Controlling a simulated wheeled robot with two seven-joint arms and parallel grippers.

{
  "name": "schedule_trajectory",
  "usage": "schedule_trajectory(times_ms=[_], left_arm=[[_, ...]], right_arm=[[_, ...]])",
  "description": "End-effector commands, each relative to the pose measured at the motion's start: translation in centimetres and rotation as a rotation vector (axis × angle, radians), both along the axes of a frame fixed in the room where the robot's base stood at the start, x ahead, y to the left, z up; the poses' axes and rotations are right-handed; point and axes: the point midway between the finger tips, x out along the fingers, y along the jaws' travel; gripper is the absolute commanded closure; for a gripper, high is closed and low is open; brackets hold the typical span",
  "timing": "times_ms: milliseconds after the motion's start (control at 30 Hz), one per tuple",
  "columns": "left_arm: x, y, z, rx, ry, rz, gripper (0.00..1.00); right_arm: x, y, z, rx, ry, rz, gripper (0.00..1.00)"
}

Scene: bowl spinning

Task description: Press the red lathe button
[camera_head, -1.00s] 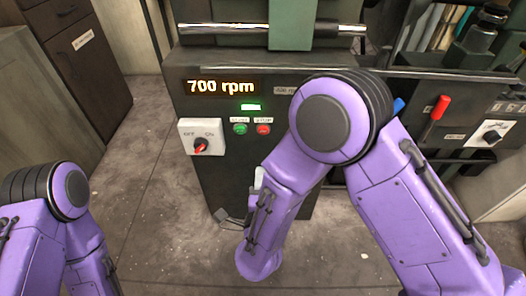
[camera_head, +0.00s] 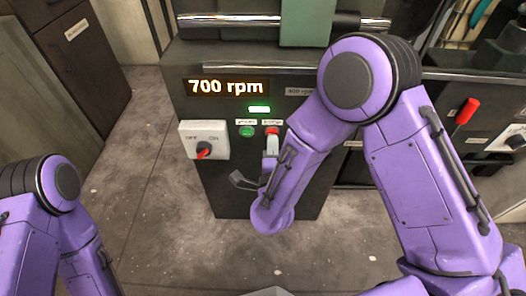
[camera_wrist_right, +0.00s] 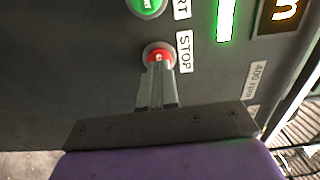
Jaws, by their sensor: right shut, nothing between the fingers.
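The red button (camera_head: 272,130) sits on the dark front of the lathe, right of the green button (camera_head: 246,131). In the right wrist view the red button (camera_wrist_right: 158,53) has a STOP label beside it. My right gripper (camera_head: 272,140) is shut and empty, its fingertips at the red button. In the right wrist view the right gripper's fingertips (camera_wrist_right: 161,62) overlap the red button and hide part of it; they look to be touching it, but I cannot tell if it is pushed in. My left arm shows at the lower left; its gripper is out of view.
The lit display (camera_head: 226,87) reads 700 rpm, with a lit green bar (camera_head: 259,109) under it. A white switch box (camera_head: 204,139) with a red knob is left of the buttons. A red handle (camera_head: 467,110) is at the right. The floor in front is clear.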

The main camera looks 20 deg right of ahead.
Motion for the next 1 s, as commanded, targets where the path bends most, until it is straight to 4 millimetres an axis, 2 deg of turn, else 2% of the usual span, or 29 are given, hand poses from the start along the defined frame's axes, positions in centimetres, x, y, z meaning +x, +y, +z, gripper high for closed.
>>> schedule_trajectory(times_ms=[467,700,1000], left_arm=[[0.0,0.0,-0.1,0.000,0.000,0.000,1.00],[0.0,0.0,0.1,-0.001,0.001,0.000,1.00],[0.0,0.0,0.2,0.000,0.000,0.000,1.00]], right_arm=[[0.7,0.5,0.0,0.000,0.000,0.017,1.00],[2.7,0.0,0.1,0.000,-0.003,0.016,1.00],[2.6,-0.3,0.4,-0.001,-0.010,0.009,1.00]])
